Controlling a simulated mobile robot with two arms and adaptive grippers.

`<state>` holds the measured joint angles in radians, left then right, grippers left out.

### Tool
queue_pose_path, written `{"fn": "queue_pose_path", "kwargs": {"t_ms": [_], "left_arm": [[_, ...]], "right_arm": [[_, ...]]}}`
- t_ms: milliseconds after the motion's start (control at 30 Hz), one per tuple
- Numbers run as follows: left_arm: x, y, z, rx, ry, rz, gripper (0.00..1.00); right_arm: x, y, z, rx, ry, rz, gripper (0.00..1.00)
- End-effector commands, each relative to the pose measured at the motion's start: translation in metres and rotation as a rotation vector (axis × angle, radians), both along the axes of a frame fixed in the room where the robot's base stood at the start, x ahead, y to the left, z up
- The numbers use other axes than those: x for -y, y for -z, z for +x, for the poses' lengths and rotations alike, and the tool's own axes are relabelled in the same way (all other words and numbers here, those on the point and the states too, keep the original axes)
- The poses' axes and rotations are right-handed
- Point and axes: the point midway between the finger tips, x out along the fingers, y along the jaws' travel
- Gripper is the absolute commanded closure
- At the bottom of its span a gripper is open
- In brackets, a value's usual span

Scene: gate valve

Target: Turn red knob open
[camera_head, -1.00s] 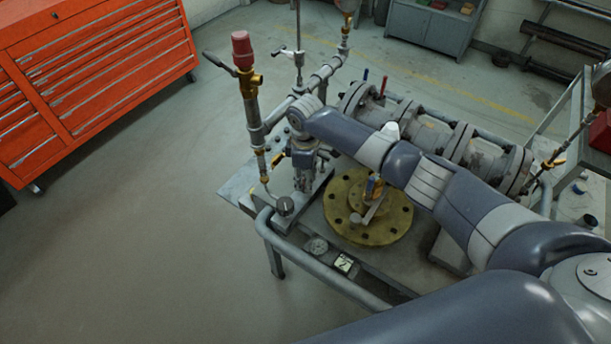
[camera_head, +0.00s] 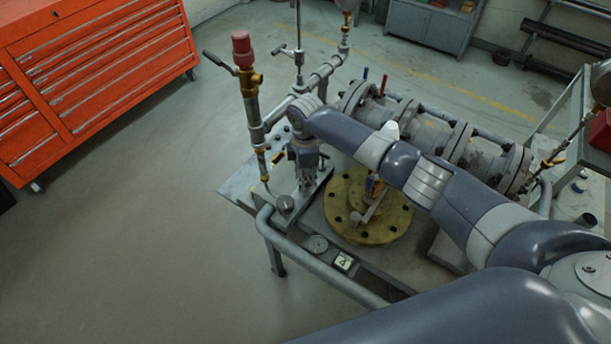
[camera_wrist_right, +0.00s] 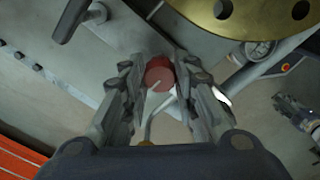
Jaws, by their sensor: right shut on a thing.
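The red knob (camera_wrist_right: 159,74) shows in the right wrist view, between the fingertips of my right gripper (camera_wrist_right: 161,88). The gripper is shut on it. A pale line marks the knob's face. In the head view my right gripper (camera_head: 306,180) points down at the left part of the valve bench and hides the knob. A dark part with metal fingers at the right edge of the right wrist view (camera_wrist_right: 293,110) looks like my left gripper. Its opening is unclear, and it is absent from the head view.
A vertical pipe with a red cap (camera_head: 241,50) stands left of my right gripper. A yellow flange (camera_head: 385,229) lies to its right. Flanged pipework (camera_head: 440,135) is behind my arm. Floor left of the bench is clear.

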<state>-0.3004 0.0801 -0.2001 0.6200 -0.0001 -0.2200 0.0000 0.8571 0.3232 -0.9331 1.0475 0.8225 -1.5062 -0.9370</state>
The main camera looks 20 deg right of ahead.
Motion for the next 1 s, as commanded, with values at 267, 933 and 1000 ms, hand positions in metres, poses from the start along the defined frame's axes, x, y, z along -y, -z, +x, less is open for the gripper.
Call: {"fn": "queue_pose_path", "kwargs": {"t_ms": [267, 933, 1000], "left_arm": [[0.0, 0.0, 0.0, 0.001, 0.0, 0.0, 0.6], [0.0, 0.0, 0.0, 0.0, 0.0, 0.0, 0.6], [0.0, 0.0, 0.0, 0.0, 0.0, 0.0, 0.6]], "right_arm": [[0.0, -0.001, 0.001, 0.003, -0.001, 0.001, 0.6], [0.0, -0.043, 0.002, 0.006, -0.001, 0.001, 0.52], [0.0, -0.059, 0.002, 0.006, -0.001, 0.001, 0.52]]}}
